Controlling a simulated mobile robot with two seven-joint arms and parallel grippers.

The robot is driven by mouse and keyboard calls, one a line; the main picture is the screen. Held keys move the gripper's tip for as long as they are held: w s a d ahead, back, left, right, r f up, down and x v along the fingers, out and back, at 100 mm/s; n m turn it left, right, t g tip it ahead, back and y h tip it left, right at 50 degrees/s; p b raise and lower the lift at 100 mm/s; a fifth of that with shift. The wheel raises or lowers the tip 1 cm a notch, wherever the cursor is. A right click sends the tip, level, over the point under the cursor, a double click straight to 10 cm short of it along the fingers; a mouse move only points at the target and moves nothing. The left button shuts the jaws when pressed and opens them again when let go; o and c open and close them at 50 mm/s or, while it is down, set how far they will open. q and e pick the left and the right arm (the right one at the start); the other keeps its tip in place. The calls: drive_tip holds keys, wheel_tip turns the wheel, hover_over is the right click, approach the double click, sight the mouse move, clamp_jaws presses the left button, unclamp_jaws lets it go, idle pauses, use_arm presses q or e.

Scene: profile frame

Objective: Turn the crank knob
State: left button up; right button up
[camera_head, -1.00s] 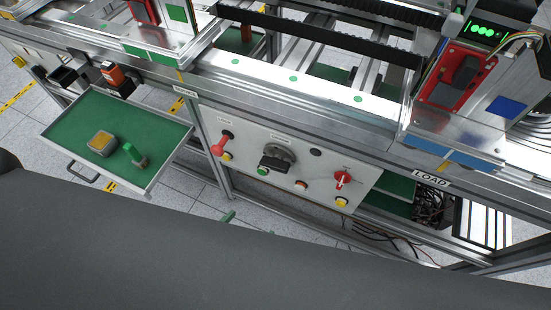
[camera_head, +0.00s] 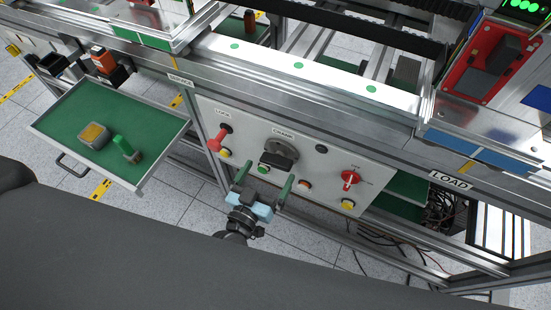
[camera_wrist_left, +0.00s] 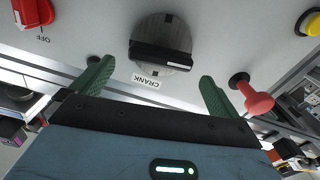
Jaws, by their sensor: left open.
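The crank knob (camera_head: 282,152) is a round grey disc with a dark bar across it, mounted on the white control panel (camera_head: 325,175) under the label CRANK. It also shows in the wrist view (camera_wrist_left: 161,42), upside down, with its bar nearly level. My left gripper (camera_head: 267,171) has two green fingers on a pale blue body. It is open and empty, in front of the panel and just below the knob in the head view. In the wrist view its fingers (camera_wrist_left: 156,76) stand apart, either side of the CRANK label, clear of the knob. My right gripper is not in view.
A red lock handle (camera_head: 217,140) sticks out left of the knob, and a red rotary switch (camera_head: 350,180) sits to its right. Several push buttons lie below. An open green drawer (camera_head: 110,110) holding two objects juts out at the left. A metal rail (camera_head: 300,100) runs above the panel.

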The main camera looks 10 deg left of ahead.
sight(273, 165)
use_arm(q)
drive_tip(key=shift+w+d, duration=0.2)
drive_tip(key=shift+w, duration=0.7)
drive_tip(key=shift+w+d, duration=0.15)
drive_tip(key=shift+w, duration=0.7)
drive_tip(key=shift+w+d, duration=0.2)
drive_tip(key=shift+w, duration=0.7)
drive_tip(key=shift+c, duration=0.3)
drive_tip(key=c, duration=0.6)
drive_tip(key=shift+c, duration=0.2)
